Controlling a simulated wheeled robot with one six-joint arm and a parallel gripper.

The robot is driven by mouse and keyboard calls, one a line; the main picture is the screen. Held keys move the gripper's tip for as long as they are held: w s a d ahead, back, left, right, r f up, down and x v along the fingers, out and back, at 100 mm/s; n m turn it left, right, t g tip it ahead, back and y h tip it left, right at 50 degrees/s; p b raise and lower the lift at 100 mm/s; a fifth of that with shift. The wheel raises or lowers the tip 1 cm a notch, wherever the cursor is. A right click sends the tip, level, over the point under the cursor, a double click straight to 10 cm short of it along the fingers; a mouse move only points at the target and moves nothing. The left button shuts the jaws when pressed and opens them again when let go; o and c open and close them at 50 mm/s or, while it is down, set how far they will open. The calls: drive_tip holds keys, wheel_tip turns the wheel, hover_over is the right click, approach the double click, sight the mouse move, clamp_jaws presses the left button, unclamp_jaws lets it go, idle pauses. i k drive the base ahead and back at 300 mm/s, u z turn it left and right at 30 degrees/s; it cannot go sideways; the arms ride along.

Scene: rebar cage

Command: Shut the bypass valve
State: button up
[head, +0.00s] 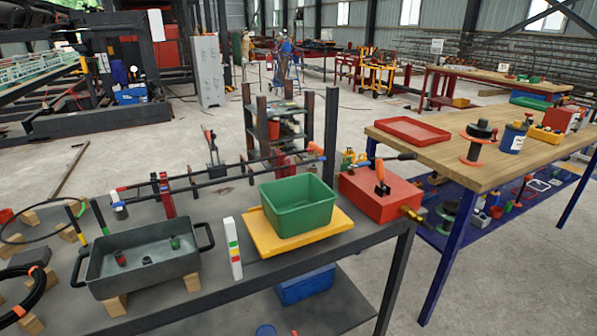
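A red box (383,194) sits at the right end of the grey bench. An orange handle (381,175) stands nearly upright on its top, and a brass fitting (411,213) sticks out at its front right corner. The orange handle looks like the bypass valve's lever, but no label is readable and I cannot tell whether the valve is open or shut. My gripper is not in view.
A green bin (298,202) on a yellow board (262,236) stands left of the red box. A grey tray with handles (142,262) is farther left. A wooden-topped table (467,152) stands close on the right. Open concrete floor lies behind the bench.

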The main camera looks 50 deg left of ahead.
sight(364, 163)
drive_tip(key=z, duration=0.75)
drive_tip(key=k, duration=0.15)
drive_tip(key=u, duration=2.15)
drive_tip(key=i, duration=0.85)
drive_tip(key=u, duration=0.1)
drive_tip(key=k, duration=1.25)
drive_tip(key=z, duration=0.65)
drive_tip(key=i, duration=1.1)
drive_tip(key=u, duration=0.05)
